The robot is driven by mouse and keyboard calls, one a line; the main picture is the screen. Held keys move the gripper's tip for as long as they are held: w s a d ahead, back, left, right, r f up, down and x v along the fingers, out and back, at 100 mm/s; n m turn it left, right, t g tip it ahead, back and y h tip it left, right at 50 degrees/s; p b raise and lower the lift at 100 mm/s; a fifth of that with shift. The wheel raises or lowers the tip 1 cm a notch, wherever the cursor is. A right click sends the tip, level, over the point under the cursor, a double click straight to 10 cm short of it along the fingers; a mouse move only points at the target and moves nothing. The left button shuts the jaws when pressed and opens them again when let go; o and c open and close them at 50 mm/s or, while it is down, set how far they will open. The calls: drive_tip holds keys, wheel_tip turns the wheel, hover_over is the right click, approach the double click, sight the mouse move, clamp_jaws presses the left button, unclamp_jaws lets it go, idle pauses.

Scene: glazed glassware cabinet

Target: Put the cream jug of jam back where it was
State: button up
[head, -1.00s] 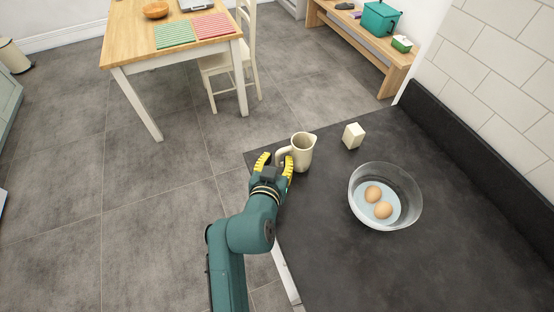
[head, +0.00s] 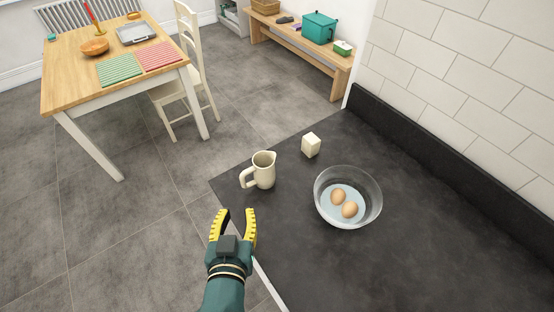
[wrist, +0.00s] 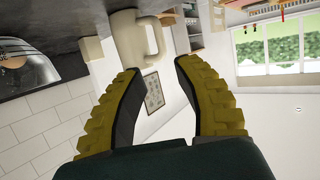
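The cream jug (head: 264,170) stands upright on the dark worktop, near its left edge, with its handle toward the left. Its contents cannot be made out. My gripper (head: 234,214) is open and empty, in front of the jug and apart from it, near the worktop's edge. In the wrist view the jug (wrist: 131,40) appears upside down beyond the open yellow fingers (wrist: 155,75), with nothing between them.
A small cream block (head: 311,145) stands right of the jug. A glass bowl (head: 367,217) with two eggs (head: 344,203) stands further right. The worktop's front right is clear. A wooden table (head: 75,73), a chair (head: 190,50) and a bench (head: 325,65) stand beyond.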

drive_tip(key=s+d+r+t, duration=0.1)
drive_tip(key=d+r+t, duration=0.3)
drive_tip(key=r, duration=0.7)
drive_tip(key=s+d+r+t, duration=0.1)
drive_tip(key=s+d+r, duration=0.1)
drive_tip(key=d+r, duration=0.6)
drive_tip(key=s+d+r+t, duration=0.1)
drive_tip(key=d+r+t, duration=0.25)
drive_tip(key=r, duration=0.95)
wheel_tip(320, 180, up, 34)
drive_tip(key=h+p, duration=0.1)
drive_tip(key=p, duration=3.3)
drive_tip(key=shift+f+m, duration=0.15)
drive_tip(key=shift+m, duration=0.25)
